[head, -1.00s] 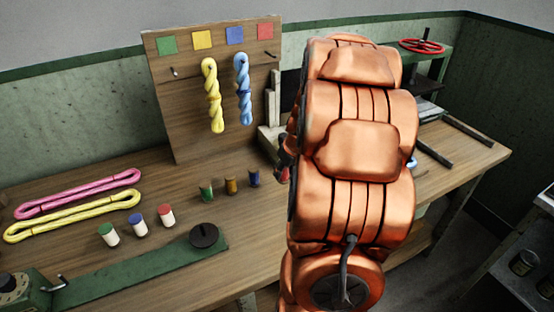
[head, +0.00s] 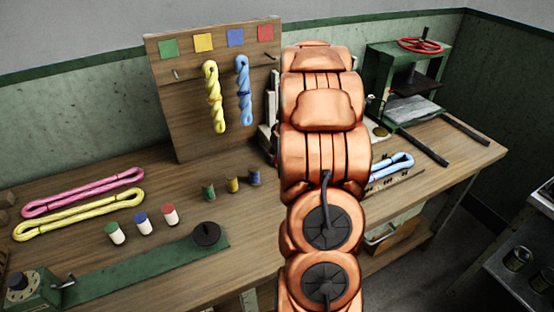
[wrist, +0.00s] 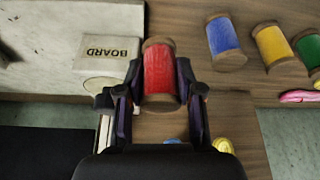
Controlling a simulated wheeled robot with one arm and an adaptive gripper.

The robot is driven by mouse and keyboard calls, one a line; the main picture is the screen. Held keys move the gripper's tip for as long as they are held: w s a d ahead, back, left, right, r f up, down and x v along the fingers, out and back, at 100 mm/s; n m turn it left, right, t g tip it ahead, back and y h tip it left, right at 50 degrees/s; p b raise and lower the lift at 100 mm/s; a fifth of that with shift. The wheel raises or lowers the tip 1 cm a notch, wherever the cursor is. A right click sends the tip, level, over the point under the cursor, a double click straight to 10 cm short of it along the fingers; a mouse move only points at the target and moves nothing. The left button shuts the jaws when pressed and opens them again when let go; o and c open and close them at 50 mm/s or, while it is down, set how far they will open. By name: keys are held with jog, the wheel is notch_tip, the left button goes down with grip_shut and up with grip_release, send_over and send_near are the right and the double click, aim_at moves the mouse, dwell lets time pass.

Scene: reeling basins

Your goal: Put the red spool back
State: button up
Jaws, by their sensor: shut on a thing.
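The red spool (wrist: 160,75), with brown wooden ends, is between the fingers of my gripper (wrist: 163,98) in the wrist view. My gripper is shut on it. I cannot tell whether the spool touches the bench. The blue spool (wrist: 225,42), yellow spool (wrist: 272,46) and green spool (wrist: 309,48) stand in a row to its right. In the head view the green (head: 208,189), yellow (head: 232,185) and blue (head: 254,177) spools stand on the bench, left of my arm. My arm hides my gripper and the red spool there.
A pegboard (head: 190,110) with yellow and blue skeins stands behind the spools. Capped jars, pink and yellow skeins and a green winder (head: 140,262) lie at left. A green press (head: 410,85) stands at right.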

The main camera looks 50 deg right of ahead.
aim_at(277, 163)
jog(key=shift+f+p, duration=0.45)
jog(key=shift+f, duration=0.95)
jog(key=shift+f+b, duration=0.65)
jog(key=shift+b, duration=0.15)
jog(key=o, duration=1.2)
jog(key=shift+c, duration=0.2)
jog(key=shift+r, duration=0.15)
jog(key=shift+s+r+p, duration=0.1)
jog(key=shift+r+p, duration=0.55)
jog(key=shift+p, duration=0.25)
jog(key=b+v, duration=0.3)
jog(key=v, duration=0.8)
jog(key=shift+r+b, duration=0.35)
